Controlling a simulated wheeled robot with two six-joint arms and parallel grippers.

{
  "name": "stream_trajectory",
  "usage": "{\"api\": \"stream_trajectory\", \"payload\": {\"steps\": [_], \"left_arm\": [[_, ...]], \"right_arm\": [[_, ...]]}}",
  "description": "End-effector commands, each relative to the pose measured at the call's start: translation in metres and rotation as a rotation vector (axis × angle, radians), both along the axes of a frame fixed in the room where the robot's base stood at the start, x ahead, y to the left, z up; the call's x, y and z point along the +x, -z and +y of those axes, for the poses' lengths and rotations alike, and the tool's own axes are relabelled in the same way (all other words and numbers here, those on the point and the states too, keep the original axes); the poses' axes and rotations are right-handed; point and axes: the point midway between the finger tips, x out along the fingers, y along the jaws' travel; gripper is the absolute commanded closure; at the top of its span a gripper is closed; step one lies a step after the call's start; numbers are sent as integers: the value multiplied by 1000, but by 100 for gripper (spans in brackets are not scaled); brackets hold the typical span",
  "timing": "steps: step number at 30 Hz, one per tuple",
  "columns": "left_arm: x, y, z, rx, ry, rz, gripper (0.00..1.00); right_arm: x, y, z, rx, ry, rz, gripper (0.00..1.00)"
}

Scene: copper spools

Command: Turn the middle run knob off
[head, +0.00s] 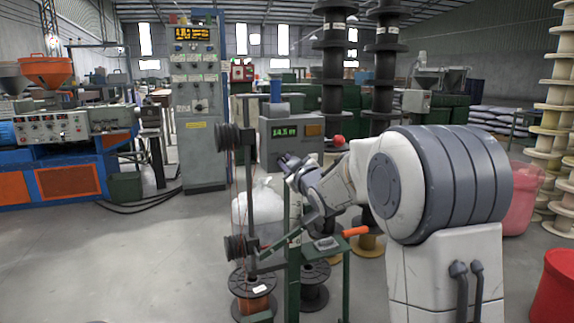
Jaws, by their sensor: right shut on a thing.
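A grey control box (312,131) with a green lit display stands in the middle of the head view. My right arm comes in from the right, and my right gripper (285,163) is at the lower front of this box, below the display. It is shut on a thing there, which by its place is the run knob. The knob itself is hidden by the fingers, so its setting cannot be seen. My left gripper is not in view.
A red ball-shaped knob (338,141) shows just above my right wrist. A thin post with dark pulleys (228,137) stands left of the box. Below are a copper spool (252,290) and an orange-handled lever (355,231). The floor to the left is clear.

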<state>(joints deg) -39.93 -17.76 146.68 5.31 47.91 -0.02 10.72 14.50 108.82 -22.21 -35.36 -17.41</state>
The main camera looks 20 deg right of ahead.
Motion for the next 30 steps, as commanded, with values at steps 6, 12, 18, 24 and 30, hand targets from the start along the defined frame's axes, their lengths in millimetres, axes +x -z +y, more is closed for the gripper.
{"api": "stream_trajectory", "payload": {"steps": [6,12,18,24,30], "left_arm": [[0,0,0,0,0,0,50],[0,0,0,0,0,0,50],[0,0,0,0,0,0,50],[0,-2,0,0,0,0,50],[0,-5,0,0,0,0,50]], "right_arm": [[0,0,1,-4,-3,1,79],[0,0,1,-2,-2,0,52],[-1,0,0,-1,-1,1,52],[-24,-2,-1,-1,-1,-1,52],[-65,-2,-2,-2,0,-1,52]]}}
